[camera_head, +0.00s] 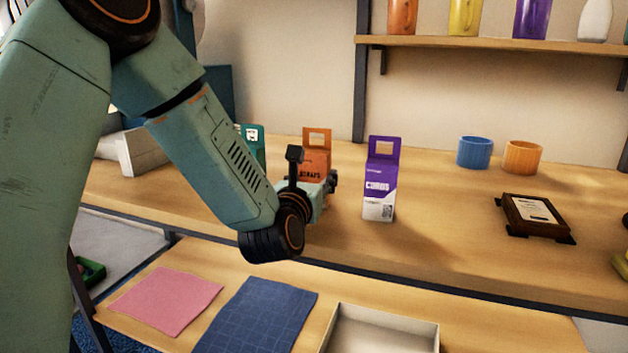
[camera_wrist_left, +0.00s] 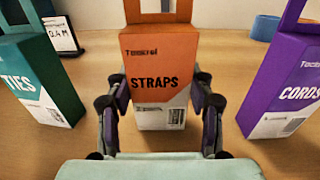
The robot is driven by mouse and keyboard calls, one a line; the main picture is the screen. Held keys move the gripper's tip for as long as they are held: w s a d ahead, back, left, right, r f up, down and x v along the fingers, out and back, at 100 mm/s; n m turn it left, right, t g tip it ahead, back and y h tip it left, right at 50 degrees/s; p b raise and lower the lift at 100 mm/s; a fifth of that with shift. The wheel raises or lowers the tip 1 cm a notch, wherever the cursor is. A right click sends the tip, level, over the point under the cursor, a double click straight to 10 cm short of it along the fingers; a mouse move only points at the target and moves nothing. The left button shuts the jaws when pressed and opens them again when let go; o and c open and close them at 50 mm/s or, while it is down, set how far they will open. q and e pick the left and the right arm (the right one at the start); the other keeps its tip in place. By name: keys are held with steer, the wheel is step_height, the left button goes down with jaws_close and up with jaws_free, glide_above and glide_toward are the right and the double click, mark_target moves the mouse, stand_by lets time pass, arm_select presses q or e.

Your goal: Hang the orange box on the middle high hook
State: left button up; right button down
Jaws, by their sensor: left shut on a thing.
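The orange box (camera_head: 317,160), marked "STRAPS", stands upright on the upper wooden shelf, its hang tab with a cut-out at the top. In the left wrist view the orange box (camera_wrist_left: 160,75) is straight ahead, with a white lower part. My left gripper (camera_wrist_left: 160,108) is shut on its lower half, one finger on each side. In the head view the left gripper (camera_head: 322,185) hides the lower part of the box. No hook shows in either view. My right gripper is in neither view.
A purple "CORDS" box (camera_head: 380,185) stands close on the right and a teal "TIES" box (camera_head: 254,140) on the left. Blue (camera_head: 474,152) and orange (camera_head: 522,157) cups and a dark framed stand (camera_head: 535,215) are further right.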

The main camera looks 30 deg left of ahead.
mark_target(313, 179)
arm_select(q)
steer(key=shift+s+f, duration=0.1)
steer(key=shift+f, duration=0.05)
steer(key=o, duration=1.1)
steer(key=shift+f, duration=0.1)
steer(key=shift+c, duration=0.2)
steer(key=shift+o, duration=1.3)
steer(key=v, duration=0.2)
steer(key=p+v, duration=0.1)
steer(key=v, duration=0.3)
steer(key=shift+s+r+p, duration=0.15)
steer(key=shift+r+p, duration=0.1)
steer(key=shift+p, duration=0.05)
steer(key=shift+s+d, duration=0.25)
steer(key=shift+s, duration=0.4)
